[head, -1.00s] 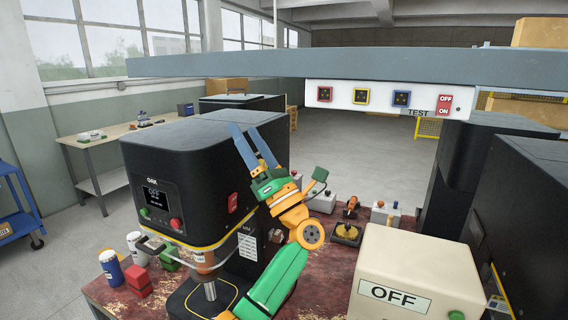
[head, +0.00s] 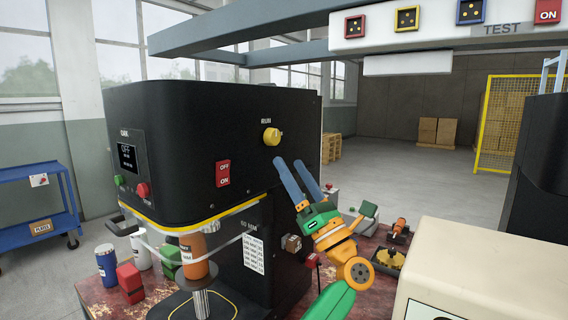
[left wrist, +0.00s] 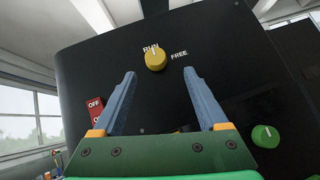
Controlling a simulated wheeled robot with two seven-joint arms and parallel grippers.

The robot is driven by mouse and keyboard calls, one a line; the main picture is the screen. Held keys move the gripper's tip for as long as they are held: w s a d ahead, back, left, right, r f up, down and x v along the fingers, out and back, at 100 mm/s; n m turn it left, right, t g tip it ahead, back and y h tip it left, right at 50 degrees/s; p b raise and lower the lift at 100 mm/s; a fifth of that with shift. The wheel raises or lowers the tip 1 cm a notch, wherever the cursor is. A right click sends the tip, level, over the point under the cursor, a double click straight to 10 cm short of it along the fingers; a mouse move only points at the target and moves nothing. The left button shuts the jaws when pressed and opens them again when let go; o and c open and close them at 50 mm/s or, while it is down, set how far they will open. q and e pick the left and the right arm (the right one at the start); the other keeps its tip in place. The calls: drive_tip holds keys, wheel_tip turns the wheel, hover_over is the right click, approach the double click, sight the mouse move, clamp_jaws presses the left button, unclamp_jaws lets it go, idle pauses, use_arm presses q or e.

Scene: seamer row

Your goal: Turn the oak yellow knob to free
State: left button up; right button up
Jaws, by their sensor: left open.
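The yellow knob (head: 271,137) is on the side of the black OAK machine (head: 200,150), under the word RUN. In the left wrist view the knob (left wrist: 155,61) sits just below RUN, with FREE to its right; its pale mark points up towards RUN. My left gripper (head: 290,161) is open and empty, its blue fingers pointing up at the machine's side, just below and right of the knob. In the left wrist view the gripper's tips (left wrist: 159,73) lie either side of the knob and appear short of gripping it. My right gripper is not in view.
A red OFF/ON switch (head: 223,174) is left of the knob. A green knob (left wrist: 265,136) is lower right in the left wrist view. A grey beam (head: 250,25) crosses above. A cream box (head: 470,275) stands at the right front.

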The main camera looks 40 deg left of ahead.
sight(275, 141)
use_arm(q)
drive_tip(key=x, duration=0.2)
drive_tip(key=p+x, duration=0.1)
drive_tip(key=x, duration=0.1)
drive_tip(key=s+p+x, duration=0.1)
drive_tip(key=shift+a+r, duration=0.1)
drive_tip(key=shift+r, duration=0.5)
drive_tip(key=shift+w+a+p, duration=0.2)
drive_tip(key=shift+a+p, duration=0.15)
drive_tip(key=shift+w, duration=0.1)
